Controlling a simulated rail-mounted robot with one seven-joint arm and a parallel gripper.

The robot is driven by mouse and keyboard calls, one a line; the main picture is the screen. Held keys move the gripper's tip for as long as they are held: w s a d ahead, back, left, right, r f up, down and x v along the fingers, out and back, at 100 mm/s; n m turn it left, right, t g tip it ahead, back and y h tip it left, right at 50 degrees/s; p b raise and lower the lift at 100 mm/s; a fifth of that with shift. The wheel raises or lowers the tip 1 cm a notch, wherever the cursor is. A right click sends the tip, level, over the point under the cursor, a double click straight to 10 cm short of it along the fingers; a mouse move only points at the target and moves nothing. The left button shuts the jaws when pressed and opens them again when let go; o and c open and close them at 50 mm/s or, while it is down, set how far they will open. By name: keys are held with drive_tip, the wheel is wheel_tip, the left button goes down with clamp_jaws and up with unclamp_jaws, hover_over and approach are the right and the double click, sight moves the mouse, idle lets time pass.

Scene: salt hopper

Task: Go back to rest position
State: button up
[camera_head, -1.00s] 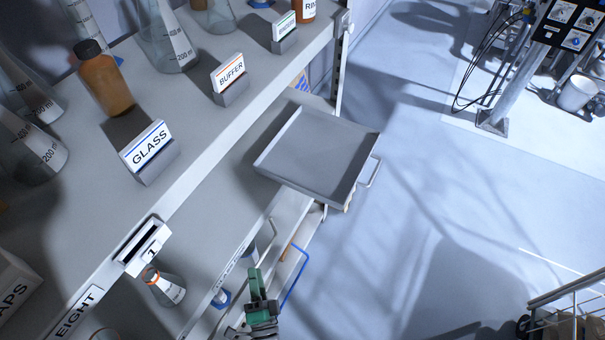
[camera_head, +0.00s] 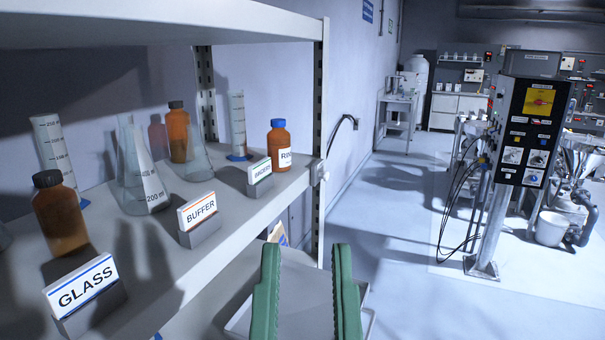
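My gripper (camera_head: 306,268) is at the bottom middle of the head view, with two green fingers pointing up and set well apart. It is open, and nothing shows between the fingers except the grey tray behind them. The gripper is in front of the tray (camera_head: 300,318) and to the right of the shelf's front edge. The fingers are apart from the shelf and its bottles. My wrist is below the picture's edge.
A shelf (camera_head: 215,252) on the left holds flasks, brown bottles (camera_head: 61,214), an orange-brown bottle (camera_head: 279,146), and labels GLASS (camera_head: 82,285) and BUFFER (camera_head: 198,213). A control panel (camera_head: 531,130) on a post stands right. Open floor (camera_head: 400,215) lies between.

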wheel_tip(320, 180, up, 36)
drive_tip(key=p, duration=3.2)
drive_tip(key=shift+w+a, duration=0.15)
drive_tip(key=shift+a, duration=0.15)
drive_tip(key=shift+f, duration=0.15)
